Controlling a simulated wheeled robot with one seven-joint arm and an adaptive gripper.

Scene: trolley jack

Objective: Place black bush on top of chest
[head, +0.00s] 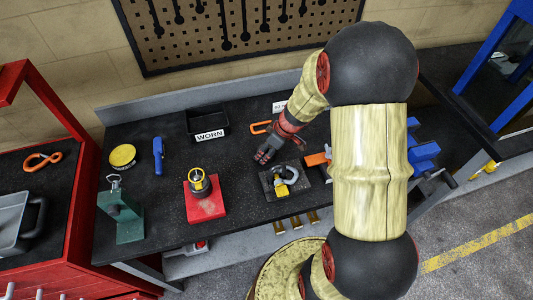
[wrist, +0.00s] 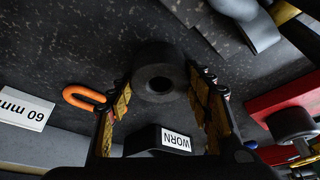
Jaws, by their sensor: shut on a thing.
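My gripper (head: 268,152) is above the middle of the dark workbench in the head view. In the wrist view its two fingers (wrist: 160,82) stand on either side of the black bush (wrist: 156,72), a short thick ring with a round hole, and are shut on it. In the head view the bush is small and hard to tell from the dark fingers. The chest (head: 75,235) is the red tool cabinet at the left, with a dark top. An orange carabiner (head: 42,161) and a grey tray (head: 15,222) are on that top.
On the bench are a black WORN bin (head: 207,122), yellow tin (head: 123,157), blue tool (head: 158,155), green block (head: 120,218), red block with a yellow-ringed part (head: 205,203), and dark plate with a grey clamp-like part (head: 285,182). A blue vise (head: 425,155) is right.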

